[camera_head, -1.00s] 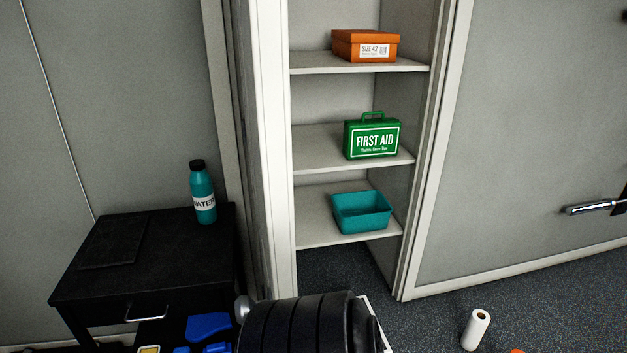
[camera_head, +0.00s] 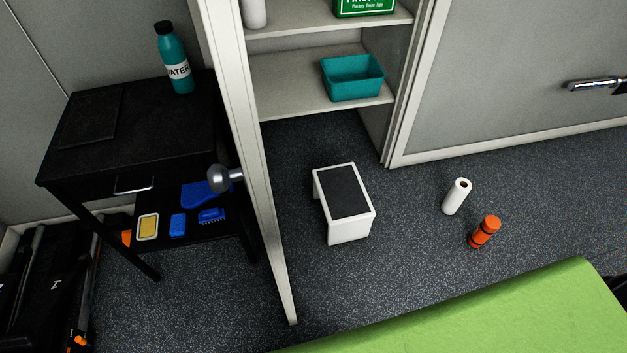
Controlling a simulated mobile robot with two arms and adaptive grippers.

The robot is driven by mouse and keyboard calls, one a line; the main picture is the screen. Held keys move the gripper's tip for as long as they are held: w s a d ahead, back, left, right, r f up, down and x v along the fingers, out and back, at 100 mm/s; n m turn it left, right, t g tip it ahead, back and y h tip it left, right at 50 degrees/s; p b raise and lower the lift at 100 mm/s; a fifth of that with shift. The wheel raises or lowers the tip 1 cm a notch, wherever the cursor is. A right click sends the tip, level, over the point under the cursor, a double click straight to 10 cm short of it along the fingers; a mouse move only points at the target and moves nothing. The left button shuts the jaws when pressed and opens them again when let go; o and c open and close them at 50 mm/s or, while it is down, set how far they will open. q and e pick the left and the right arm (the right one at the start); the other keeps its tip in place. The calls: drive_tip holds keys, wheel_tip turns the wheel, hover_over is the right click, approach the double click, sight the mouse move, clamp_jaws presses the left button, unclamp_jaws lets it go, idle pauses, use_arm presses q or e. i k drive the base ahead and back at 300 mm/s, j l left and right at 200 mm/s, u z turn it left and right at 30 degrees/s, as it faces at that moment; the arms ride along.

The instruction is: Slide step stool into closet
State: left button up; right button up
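The step stool (camera_head: 343,205) is white with a black top. It stands upright on the dark carpet, in front of the open closet and apart from it. The closet (camera_head: 320,84) has white shelves, with bare floor below the lowest one. Its open door (camera_head: 262,200) with a round silver knob stands to the left of the stool. Neither of my grippers shows in the view.
A teal bin (camera_head: 352,78) sits on the lowest visible shelf. A paper roll (camera_head: 456,197) and an orange roller (camera_head: 484,232) are on the floor right of the stool. A black side table (camera_head: 140,130) with a water bottle (camera_head: 174,60) stands left. A green surface (camera_head: 480,320) fills the lower right.

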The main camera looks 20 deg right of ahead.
sight(350, 212)
drive_tip(key=z, duration=0.75)
drive_tip(key=i+l+u, duration=0.15)
drive_tip(key=l, duration=0.3)
drive_tip(key=k, duration=0.05)
